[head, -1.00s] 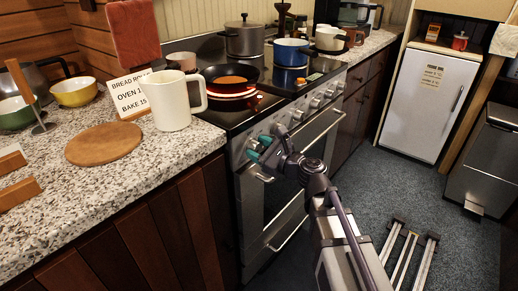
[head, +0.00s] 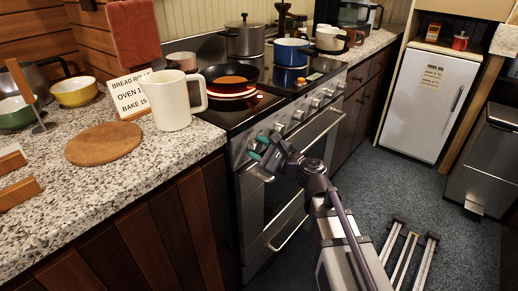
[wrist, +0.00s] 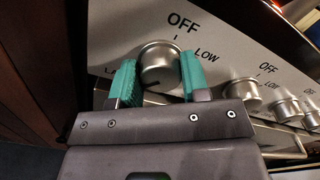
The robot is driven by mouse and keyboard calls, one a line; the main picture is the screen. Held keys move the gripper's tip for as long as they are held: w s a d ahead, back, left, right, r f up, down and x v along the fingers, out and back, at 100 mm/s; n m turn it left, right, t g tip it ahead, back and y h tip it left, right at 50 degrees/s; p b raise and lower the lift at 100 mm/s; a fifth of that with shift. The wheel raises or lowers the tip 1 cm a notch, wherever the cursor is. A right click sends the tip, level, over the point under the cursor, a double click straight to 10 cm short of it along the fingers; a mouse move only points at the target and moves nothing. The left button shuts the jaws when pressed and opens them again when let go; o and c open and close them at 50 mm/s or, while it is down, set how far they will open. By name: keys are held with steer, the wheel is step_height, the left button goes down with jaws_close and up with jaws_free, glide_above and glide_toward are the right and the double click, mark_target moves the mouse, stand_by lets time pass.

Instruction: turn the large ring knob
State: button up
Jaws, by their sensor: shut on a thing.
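The large ring knob (wrist: 160,62) is a silver knob on the stove's front panel, below an OFF mark, with LOW to its right in the wrist view. My gripper (wrist: 157,80) has its teal pads on the left and right sides of the knob and is shut on it. In the head view my gripper (head: 258,149) is at the near-left end of the knob row and hides most of the large knob.
Several smaller knobs (wrist: 244,92) run to the right along the panel. The oven door handle (head: 318,139) is just below the row. A black pan (head: 230,78) sits on a glowing red burner. A white mug (head: 170,101) stands on the left counter.

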steer(key=n, duration=0.4)
steer(key=shift+s, duration=0.1)
steer(key=shift+f+n, duration=0.1)
steer(key=shift+n, duration=1.8)
steer(key=o, duration=0.9)
steer(key=shift+o, duration=0.2)
steer(key=v, duration=1)
steer(key=shift+s+d, duration=0.3)
